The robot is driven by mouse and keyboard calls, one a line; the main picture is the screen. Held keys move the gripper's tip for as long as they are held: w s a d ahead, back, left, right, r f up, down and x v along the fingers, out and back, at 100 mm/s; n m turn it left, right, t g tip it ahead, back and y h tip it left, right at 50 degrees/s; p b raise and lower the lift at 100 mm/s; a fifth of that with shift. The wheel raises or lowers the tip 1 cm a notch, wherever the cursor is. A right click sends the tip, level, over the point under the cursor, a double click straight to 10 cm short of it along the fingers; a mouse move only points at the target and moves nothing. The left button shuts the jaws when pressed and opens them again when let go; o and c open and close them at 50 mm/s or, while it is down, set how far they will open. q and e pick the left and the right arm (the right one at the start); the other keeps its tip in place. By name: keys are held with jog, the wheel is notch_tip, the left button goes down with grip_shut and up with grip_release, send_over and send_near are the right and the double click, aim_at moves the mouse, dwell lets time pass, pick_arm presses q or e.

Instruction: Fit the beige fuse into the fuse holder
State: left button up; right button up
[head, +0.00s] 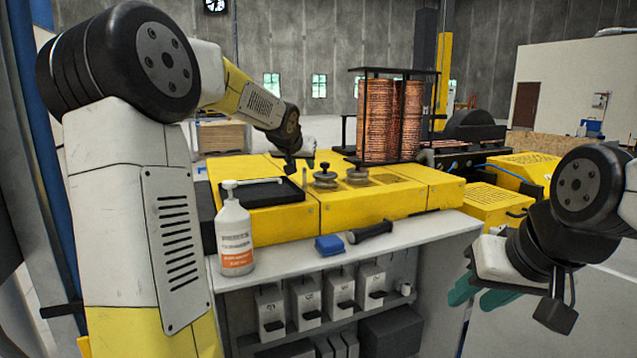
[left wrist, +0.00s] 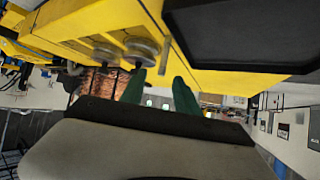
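I cannot tell for sure which part is the fuse holder. Two round grey metal fittings, a left one (head: 325,177) and a right one (head: 358,175), stand on the yellow machine top (head: 380,204). My left gripper (head: 311,162) is above the machine, behind the left fitting in the head view. In the left wrist view its green fingers (left wrist: 160,90) are apart with nothing visible between them. My right gripper (head: 480,294) hangs right of the bench, its green fingers apart and seemingly empty.
A dark tray (head: 262,192) lies on the machine's left. Copper coils (head: 378,118) stand behind. Several grey switch boxes (head: 306,298) sit on the shelf below.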

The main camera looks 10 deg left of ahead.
aim_at(304, 169)
pick_arm(q)
jog(key=x, duration=0.6)
jog(key=shift+a+f, duration=0.1)
jog(key=shift+a, duration=0.05)
grip_shut()
